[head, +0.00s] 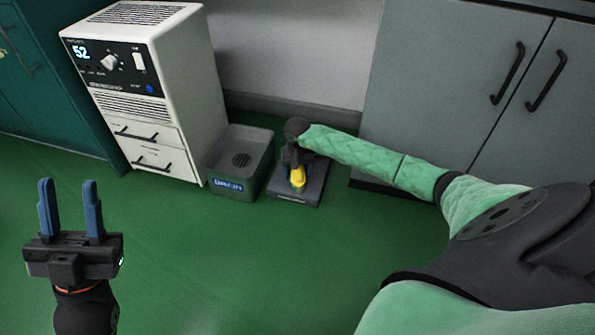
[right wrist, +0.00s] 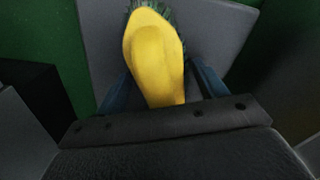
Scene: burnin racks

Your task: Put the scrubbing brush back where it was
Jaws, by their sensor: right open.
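The scrubbing brush (head: 297,179) has a yellow handle and sits over a dark flat tray (head: 311,190) on the floor. In the right wrist view the yellow brush (right wrist: 155,52) fills the middle, with greenish bristles at its far end and the grey tray surface (right wrist: 101,35) behind it. My right gripper (right wrist: 163,82) is open, with blue fingers on either side of the handle; whether they touch it cannot be told. In the head view my right wrist hides part of the tray. My left gripper (head: 69,209) is open and empty above the green floor, far left of the brush.
A grey drain bin (head: 231,184) stands just left of the tray. A white dehumidifier-like cabinet (head: 146,90) with a "52" display stands behind it to the left. Grey cupboards (head: 450,80) stand at the right. A teal cabinet (head: 50,90) is far left. The front floor is clear.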

